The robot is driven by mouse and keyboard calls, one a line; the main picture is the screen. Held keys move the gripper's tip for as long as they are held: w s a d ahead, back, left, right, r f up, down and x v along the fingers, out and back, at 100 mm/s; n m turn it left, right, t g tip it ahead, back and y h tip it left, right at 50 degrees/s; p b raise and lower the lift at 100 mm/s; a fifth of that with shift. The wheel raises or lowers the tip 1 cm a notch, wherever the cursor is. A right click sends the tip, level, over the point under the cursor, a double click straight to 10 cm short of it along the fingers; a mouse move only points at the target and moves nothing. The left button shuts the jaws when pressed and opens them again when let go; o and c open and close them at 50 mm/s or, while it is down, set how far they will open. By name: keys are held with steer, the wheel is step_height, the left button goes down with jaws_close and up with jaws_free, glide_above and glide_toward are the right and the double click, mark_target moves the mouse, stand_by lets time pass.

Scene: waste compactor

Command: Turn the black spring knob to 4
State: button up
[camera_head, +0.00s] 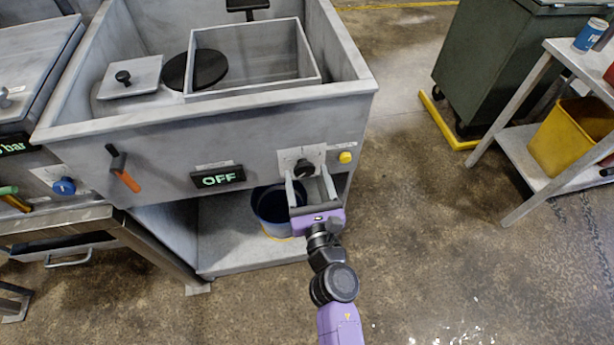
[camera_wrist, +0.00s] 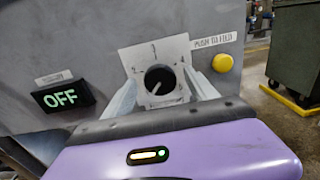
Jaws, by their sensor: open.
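The black knob (camera_head: 303,169) sits on a pale dial plate on the front panel of the grey compactor. In the wrist view the black knob (camera_wrist: 160,82) shows a light pointer line slanting between lower left and upper right. The dial plate (camera_wrist: 142,56) has several numbers, with 3 near the top; some are hidden or too small to read. My gripper (camera_head: 308,178) is open, with one finger on each side of the knob. In the wrist view the fingers of my gripper (camera_wrist: 160,94) flank the knob; I cannot tell whether they touch it.
An OFF display (camera_head: 218,178) is left of the knob and a yellow button (camera_head: 345,157) is to its right. An orange-handled lever (camera_head: 124,173) and a blue knob (camera_head: 64,186) are further left. A blue bucket (camera_head: 271,207) stands below.

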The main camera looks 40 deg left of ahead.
steer(key=shift+w+a, duration=0.2)
steer(key=c, duration=1.3)
